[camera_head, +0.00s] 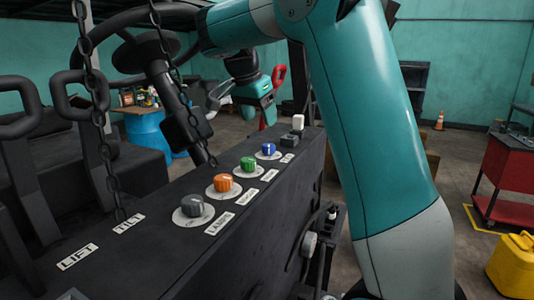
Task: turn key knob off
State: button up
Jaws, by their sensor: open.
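Several round knobs on white discs run along the top of the dark console. They are a grey knob (192,205) nearest, then an orange knob (223,182), a green knob (248,165) and a blue knob (269,149) farthest. White labels stand beside them; most are too small to read, so I cannot tell which one is the key knob. My gripper (214,94) is open and empty, above and beyond the knobs. It points left and touches no knob. Its fingertips are small and partly lost against the dark background.
The dark console (260,225) carries LIFT and TILT labels (78,257). Hanging chains (98,115), a steering wheel (147,50) and a dark lever (186,130) stand left of the knobs. A white switch (298,122) is at the far end. My teal arm covers the right middle.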

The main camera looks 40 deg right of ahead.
aim_at(268, 145)
jog(key=x, duration=0.9)
jog(key=c, duration=0.9)
